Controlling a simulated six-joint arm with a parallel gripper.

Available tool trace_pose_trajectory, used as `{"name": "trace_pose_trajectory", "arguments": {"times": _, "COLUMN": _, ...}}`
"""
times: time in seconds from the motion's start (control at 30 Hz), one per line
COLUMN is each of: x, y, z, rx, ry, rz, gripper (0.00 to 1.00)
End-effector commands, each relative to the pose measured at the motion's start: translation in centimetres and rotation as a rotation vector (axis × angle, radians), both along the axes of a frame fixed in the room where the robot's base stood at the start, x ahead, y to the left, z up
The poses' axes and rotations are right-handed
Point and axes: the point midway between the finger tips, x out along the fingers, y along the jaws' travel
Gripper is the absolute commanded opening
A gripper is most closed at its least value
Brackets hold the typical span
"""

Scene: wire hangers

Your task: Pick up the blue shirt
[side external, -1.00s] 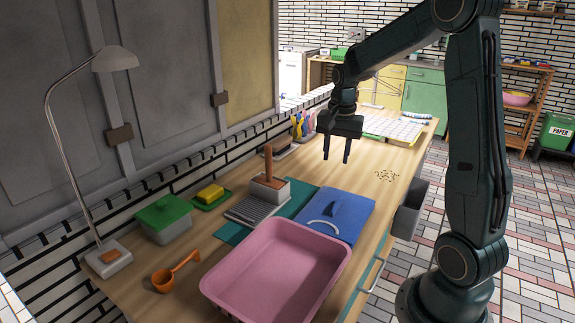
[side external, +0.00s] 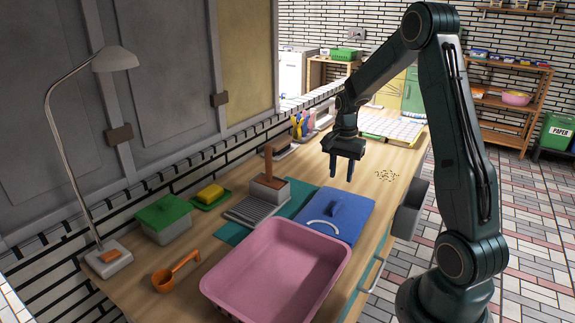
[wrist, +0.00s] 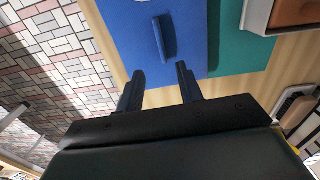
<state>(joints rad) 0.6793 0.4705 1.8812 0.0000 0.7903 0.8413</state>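The blue shirt (side external: 350,222) lies folded flat on the wooden table, with a white curved band at its near edge and a raised blue ridge on top. In the wrist view the shirt (wrist: 205,45) fills the upper middle, with the ridge standing up from it. My gripper (side external: 342,177) is open and empty, pointing down above the table at the far side of the shirt. In the wrist view its two fingers (wrist: 160,70) are apart, with the ridge showing beyond the gap between them. I see no contact with the shirt.
A pink tub (side external: 280,265) stands just in front of the shirt. A teal mat (side external: 229,232) lies partly under it. A grey bin (side external: 411,200) hangs at the table's right edge. Dark crumbs (side external: 388,175) lie at right.

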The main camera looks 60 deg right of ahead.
Motion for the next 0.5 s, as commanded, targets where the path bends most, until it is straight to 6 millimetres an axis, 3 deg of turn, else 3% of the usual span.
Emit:
{"name": "trace_pose_trajectory", "arguments": {"times": 0.23, "x": 0.0, "y": 0.1, "z": -3.6, "rx": 0.002, "ry": 0.003, "rz": 0.0, "gripper": 0.36}}
{"name": "trace_pose_trajectory", "arguments": {"times": 0.5, "x": 0.0, "y": 0.0, "z": -4.8, "rx": 0.0, "ry": 0.0, "rz": 0.0, "gripper": 0.36}}
